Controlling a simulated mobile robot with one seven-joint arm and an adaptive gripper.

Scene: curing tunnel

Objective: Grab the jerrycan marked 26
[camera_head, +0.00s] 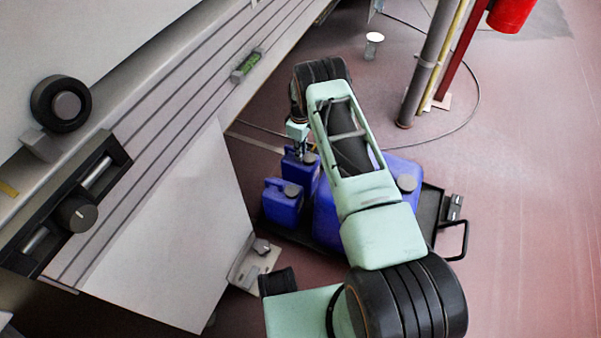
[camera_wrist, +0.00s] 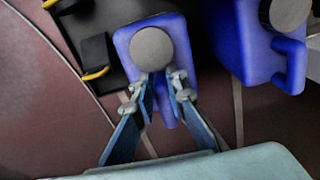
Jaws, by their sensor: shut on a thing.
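A small blue jerrycan (camera_wrist: 180,30) with a grey cap is between my fingertips in the wrist view. My gripper (camera_wrist: 162,88) is shut on it just beside the cap. In the head view my gripper (camera_head: 299,146) points down at this jerrycan (camera_head: 293,170), the rear one of two small blue jerrycans. The other small jerrycan (camera_head: 281,207) stands in front of it. I can read no number on any of them, so I cannot tell which is marked 26. My arm hides part of the group.
A larger blue container (camera_head: 327,215) stands right of the small ones, partly behind my arm. They are on a dark tray (camera_head: 427,212) with a handle. The grey machine wall (camera_head: 170,220) is close on the left. A pole (camera_head: 425,75) stands at back right; floor is free at right.

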